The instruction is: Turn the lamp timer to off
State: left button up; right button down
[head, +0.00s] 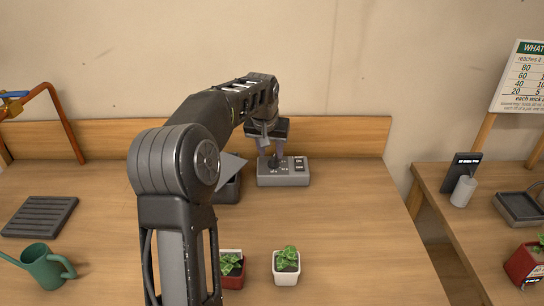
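The lamp timer appears to be the grey box (296,180) at the back of the wooden counter, with a dark round knob (273,163) on its left part and small dark labels on its right. My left gripper (272,154) points down at the knob from above. Its two fingers are apart, one on each side of the knob's top; whether they touch it is too small to tell. My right gripper is not in view.
Two potted plants, in a red pot (233,276) and a white pot (286,273), stand near the front. A green watering can (45,266) and dark slatted tray (39,217) are left. A wooden backboard (340,137) runs behind the timer.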

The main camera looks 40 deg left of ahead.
aim_at(272, 160)
pick_arm(q)
jog(key=x, duration=0.4)
grip_shut()
dwell(0.4)
